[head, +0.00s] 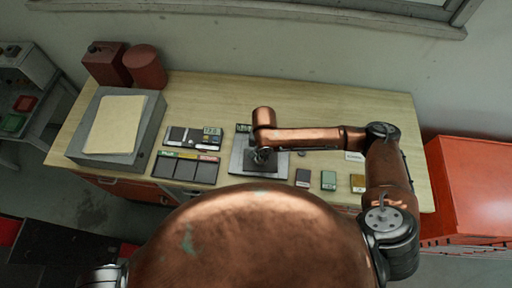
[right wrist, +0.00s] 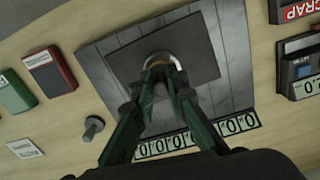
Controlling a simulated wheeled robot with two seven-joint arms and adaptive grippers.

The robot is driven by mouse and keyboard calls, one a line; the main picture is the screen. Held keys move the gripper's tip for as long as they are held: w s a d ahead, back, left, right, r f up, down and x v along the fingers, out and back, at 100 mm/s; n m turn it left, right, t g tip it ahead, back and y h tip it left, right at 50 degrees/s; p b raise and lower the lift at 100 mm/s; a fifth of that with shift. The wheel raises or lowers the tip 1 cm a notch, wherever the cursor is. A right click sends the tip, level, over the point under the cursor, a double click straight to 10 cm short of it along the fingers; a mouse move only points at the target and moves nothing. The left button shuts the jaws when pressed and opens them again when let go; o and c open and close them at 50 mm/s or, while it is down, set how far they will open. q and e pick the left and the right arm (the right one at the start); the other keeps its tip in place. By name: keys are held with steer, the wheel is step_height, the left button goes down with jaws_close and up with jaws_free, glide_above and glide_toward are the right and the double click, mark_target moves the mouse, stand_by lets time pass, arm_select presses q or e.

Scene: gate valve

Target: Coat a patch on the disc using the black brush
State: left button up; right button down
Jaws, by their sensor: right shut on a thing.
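My right gripper (head: 262,157) is over a grey plate (head: 238,165) on the table. In the right wrist view its dark green fingers (right wrist: 168,78) are closed together over a dark square pad (right wrist: 203,58) on that plate. Between the fingertips is a small round thing with a shiny curved metal rim (right wrist: 160,57), which looks like the disc. The fingers hide much of it, and I cannot tell whether it touches the pad. I cannot make out the black brush in either view. My left gripper is not in view.
Small dark, green and yellow blocks (head: 329,180) sit right of the plate. Label-topped trays (head: 187,167) and a display device (head: 195,137) are to its left. A grey case (head: 153,135) stands further left. A small peg (right wrist: 93,127) stands beside the plate. The table's back right is clear.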

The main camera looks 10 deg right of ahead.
steer(key=shift+s+d+f+b, duration=0.15)
steer(key=shift+d+b, duration=0.3)
steer(key=shift+d, duration=0.75)
steer(key=shift+s+d+b, duration=0.1)
steer(key=shift+d+b, duration=0.05)
steer(key=shift+b, duration=0.25)
steer(key=shift+w+a+r+p, duration=0.1)
steer(key=shift+a+p, duration=0.05)
steer(key=shift+a, duration=0.4)
steer(key=shift+w+a+r+p, duration=0.1)
steer(key=shift+a+p, duration=0.05)
steer(key=shift+a, duration=0.4)
steer(key=shift+w+a+p, duration=0.15)
steer(key=shift+a+p, duration=0.2)
steer(key=shift+a, duration=0.35)
steer(key=shift+w+a+p, duration=0.15)
steer(key=shift+a+p, duration=0.15)
steer(key=shift+a, duration=0.4)
steer(key=r+p, duration=0.2)
steer(key=shift+w+a+r+p, duration=0.2)
steer(key=shift+a+r+p, duration=0.1)
steer(key=shift+a+p, duration=0.1)
step_height(320, 180, up, 5)
steer(key=p, duration=0.4)
steer(key=shift+r+p, duration=0.15)
steer(key=shift+p, duration=0.2)
steer(key=shift+d, duration=0.1)
